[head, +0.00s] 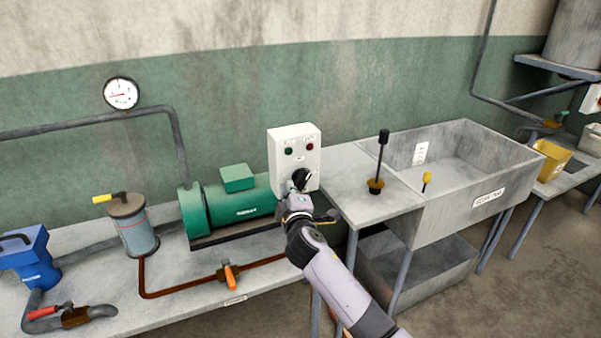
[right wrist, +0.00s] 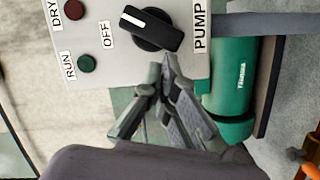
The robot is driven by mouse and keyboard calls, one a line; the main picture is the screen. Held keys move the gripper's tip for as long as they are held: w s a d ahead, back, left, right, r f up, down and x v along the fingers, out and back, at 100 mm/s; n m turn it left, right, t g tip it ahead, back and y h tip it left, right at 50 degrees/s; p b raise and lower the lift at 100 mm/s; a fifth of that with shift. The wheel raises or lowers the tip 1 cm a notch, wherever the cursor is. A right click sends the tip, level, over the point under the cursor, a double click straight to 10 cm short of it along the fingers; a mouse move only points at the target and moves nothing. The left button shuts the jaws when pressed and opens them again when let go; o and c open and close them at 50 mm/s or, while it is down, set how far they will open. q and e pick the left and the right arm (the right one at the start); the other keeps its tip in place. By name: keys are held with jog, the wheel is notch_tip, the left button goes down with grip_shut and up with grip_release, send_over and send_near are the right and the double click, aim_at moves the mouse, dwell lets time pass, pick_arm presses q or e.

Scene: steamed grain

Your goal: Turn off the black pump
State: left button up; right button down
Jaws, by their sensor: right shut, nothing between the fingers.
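The black knob (head: 301,177) is on the front of a white control box (head: 287,139). In the right wrist view the knob (right wrist: 155,30) sits between an OFF label (right wrist: 107,34) and a PUMP label (right wrist: 200,26); its white mark is at the upper-left end. My right gripper (head: 299,195) is shut and empty, just below the knob in the head view. In the right wrist view its fingertips (right wrist: 165,68) are close to the knob's lower edge; I cannot tell if they touch. A green pump (head: 240,204) stands left of the box. My left gripper is out of view.
A green lamp (head: 289,151) and a red lamp (head: 310,147) are on the box. A blue device (head: 28,258) and a grey cylinder (head: 133,228) stand at left. An orange-handled valve (head: 230,275) lies in front of the pump. A sink (head: 475,200) is at right.

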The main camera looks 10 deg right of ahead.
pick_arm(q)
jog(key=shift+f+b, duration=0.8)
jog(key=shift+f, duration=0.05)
pick_arm(e)
jog(key=shift+d+f+n, duration=0.1)
jog(key=shift+f+n, duration=0.35)
jog(key=shift+n, duration=0.45)
dwell(1.1)
